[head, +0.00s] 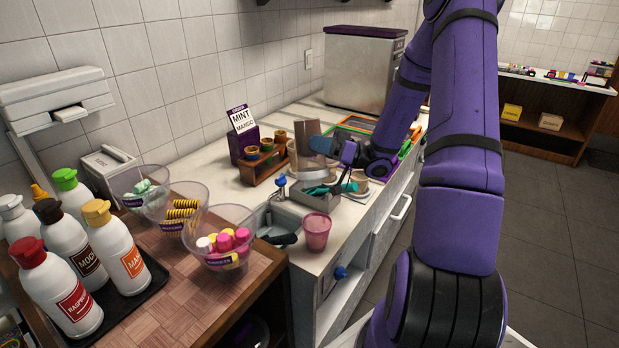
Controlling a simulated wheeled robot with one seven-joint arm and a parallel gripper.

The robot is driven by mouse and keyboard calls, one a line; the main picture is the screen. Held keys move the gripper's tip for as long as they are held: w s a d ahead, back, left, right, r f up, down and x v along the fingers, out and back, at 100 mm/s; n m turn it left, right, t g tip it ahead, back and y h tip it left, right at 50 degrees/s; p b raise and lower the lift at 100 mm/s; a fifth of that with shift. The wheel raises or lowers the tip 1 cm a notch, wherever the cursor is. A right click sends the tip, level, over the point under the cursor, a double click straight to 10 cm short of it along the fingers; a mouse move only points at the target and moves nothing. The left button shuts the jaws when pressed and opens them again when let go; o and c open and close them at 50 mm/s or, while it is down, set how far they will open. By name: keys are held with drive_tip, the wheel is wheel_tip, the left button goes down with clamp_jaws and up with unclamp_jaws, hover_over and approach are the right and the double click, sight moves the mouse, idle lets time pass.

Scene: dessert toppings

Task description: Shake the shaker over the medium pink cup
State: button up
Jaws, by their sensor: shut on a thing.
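The pink cup (317,232), translucent, stands upright near the front edge of the white counter. My gripper (342,154) is farther back along the counter and above it, beyond the cup and slightly to its right. It is shut on a small item with a blue end (324,146), which looks like the shaker, tilted with that end to the left. The fingers and arm hide much of it. It is not above the cup; a clear gap separates them. I cannot tell whether anything is inside the cup.
Left of the cup are a sink with a blue tap (281,184) and a bowl of marshmallow-like pieces (222,242). Bottles stand on a black tray (141,298).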

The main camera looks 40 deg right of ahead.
sight(314, 171)
wheel_tip(314, 171, down, 8)
drive_tip(key=shift+r, duration=0.15)
idle(1.0)
drive_tip(key=shift+r, duration=3.9)
wheel_tip(314, 171, down, 8)
drive_tip(key=shift+f, duration=0.1)
drive_tip(key=shift+r, duration=4.1)
drive_tip(key=shift+f, duration=0.1)
wheel_tip(314, 171, down, 8)
drive_tip(key=shift+r, duration=0.1)
